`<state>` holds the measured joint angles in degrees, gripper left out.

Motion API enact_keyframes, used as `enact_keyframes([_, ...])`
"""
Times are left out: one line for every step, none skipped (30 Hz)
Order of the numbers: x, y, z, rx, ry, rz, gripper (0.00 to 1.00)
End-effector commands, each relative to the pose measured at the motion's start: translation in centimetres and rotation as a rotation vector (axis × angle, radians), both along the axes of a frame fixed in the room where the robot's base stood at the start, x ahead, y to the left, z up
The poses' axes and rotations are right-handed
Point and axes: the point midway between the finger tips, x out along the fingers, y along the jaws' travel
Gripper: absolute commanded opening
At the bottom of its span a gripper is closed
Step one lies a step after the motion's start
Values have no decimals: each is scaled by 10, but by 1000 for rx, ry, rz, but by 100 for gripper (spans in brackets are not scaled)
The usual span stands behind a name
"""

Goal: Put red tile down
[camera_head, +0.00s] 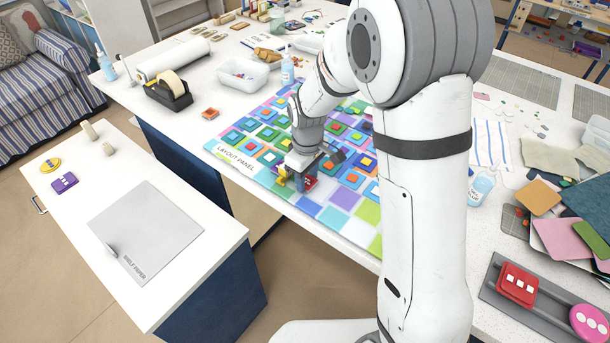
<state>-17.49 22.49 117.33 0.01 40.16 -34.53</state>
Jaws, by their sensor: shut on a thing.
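My gripper (299,182) is low over the front edge of the layout panel (235,158), a board covered with coloured squares and stacked tiles. It is shut on a small red tile (310,183), which shows only partly between and beside the fingers. The tile is at or just above the panel; I cannot tell whether it touches. The wrist and fingers hide the panel squares right behind them. Bare pale, blue and purple squares (333,217) lie to the right of the gripper.
A grey rack (545,318) holds a larger red block (517,284).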

Motion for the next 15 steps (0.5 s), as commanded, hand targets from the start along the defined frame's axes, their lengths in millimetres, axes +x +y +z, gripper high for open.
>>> enact_keyframes([0, 0, -3, 0, 0, 0, 16])
enact_keyframes([0, 0, -4, 0, 0, 0, 16])
enact_keyframes([0, 0, -3, 0, 0, 0, 42])
enact_keyframes([0, 0, -2, 0, 0, 0, 44])
enact_keyframes([0, 0, -2, 0, 0, 0, 47])
enact_keyframes([0, 0, -2, 0, 0, 0, 50])
enact_keyframes([0, 0, -2, 0, 0, 0, 52])
enact_keyframes([0, 0, -2, 0, 0, 0, 55])
enact_keyframes([0, 0, -2, 0, 0, 0, 58])
enact_keyframes([0, 0, -2, 0, 0, 0, 61])
enact_keyframes([0, 0, -2, 0, 0, 0, 61])
enact_keyframes([0, 0, -2, 0, 0, 0, 61])
enact_keyframes([0, 0, -2, 0, 0, 0, 61])
enact_keyframes([0, 0, -2, 0, 0, 0, 61])
enact_keyframes([0, 0, -2, 0, 0, 0, 61])
